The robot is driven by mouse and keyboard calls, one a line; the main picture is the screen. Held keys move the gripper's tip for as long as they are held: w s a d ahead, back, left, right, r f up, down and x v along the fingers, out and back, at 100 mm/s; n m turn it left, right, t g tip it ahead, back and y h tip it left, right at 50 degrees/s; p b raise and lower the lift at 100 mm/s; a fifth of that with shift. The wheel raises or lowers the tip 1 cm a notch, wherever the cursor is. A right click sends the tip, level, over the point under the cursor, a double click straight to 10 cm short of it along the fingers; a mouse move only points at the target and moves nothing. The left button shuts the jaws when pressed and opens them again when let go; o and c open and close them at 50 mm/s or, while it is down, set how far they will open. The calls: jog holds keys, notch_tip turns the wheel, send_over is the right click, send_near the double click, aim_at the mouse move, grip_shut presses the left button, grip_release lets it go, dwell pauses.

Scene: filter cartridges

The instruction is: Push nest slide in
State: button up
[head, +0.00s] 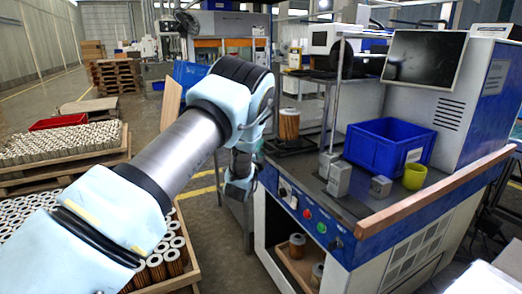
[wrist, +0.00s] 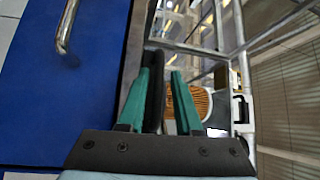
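A filter cartridge (head: 287,125) with tan pleats stands upright on a dark holder (head: 288,146) at the bench's back left. I take this holder to be the nest; its slide cannot be made out clearly. My gripper (head: 240,185) hangs low off the bench's left front corner, partly hidden by my own arm links. In the wrist view its two green fingers (wrist: 168,85) stand a narrow gap apart, with nothing held. An orange ribbed cartridge (wrist: 201,100) shows beyond the right finger, partly covered by it.
The bench top carries a blue crate (head: 390,145), a yellow cup (head: 414,176) and grey blocks (head: 339,179). A wooden rail (head: 435,190) edges its right side. Buttons (head: 321,228) line the front. Pallets of cartridges (head: 62,143) stand left. A blue panel (wrist: 60,110) fills the wrist view's left.

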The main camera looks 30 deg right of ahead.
jog(key=shift+f, duration=0.2)
jog(key=w+a+v, duration=0.2)
jog(key=v, duration=1.2)
jog(key=w+a+r+n+g+y+p, duration=0.1)
jog(key=w+a+n+y, duration=0.2)
jog(key=a, duration=0.6)
jog(key=w+a+r+n+y+p, duration=0.1)
jog(key=w+a+n+y, duration=0.3)
jog(key=a+n+y, duration=0.3)
jog(key=shift+a+r+n+g, duration=0.4)
jog(key=shift+a+n, duration=0.75)
jog(key=shift+n, duration=0.15)
